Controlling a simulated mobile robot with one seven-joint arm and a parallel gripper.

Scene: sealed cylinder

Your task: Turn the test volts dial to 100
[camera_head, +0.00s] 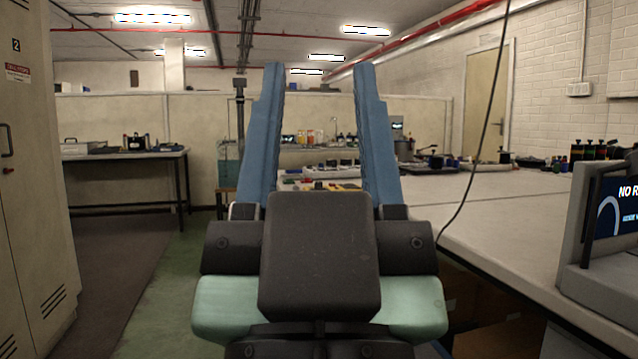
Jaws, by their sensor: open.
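My gripper (318,80) fills the middle of the view, its two blue fingers pointing up and spread wide apart. Nothing is between the fingers except the distant background. I cannot make out a test volts dial or its markings. A grey device with a lit screen (620,205) stands at the right edge on the white bench; the screen reads "NO R" before the frame cuts it off. No dial shows on the visible part of that device.
A dark cable (472,180) hangs beside my gripper. A beige cabinet (35,180) stands at the left. A table (120,156) with equipment is behind it. Green floor (160,290) is open at the left.

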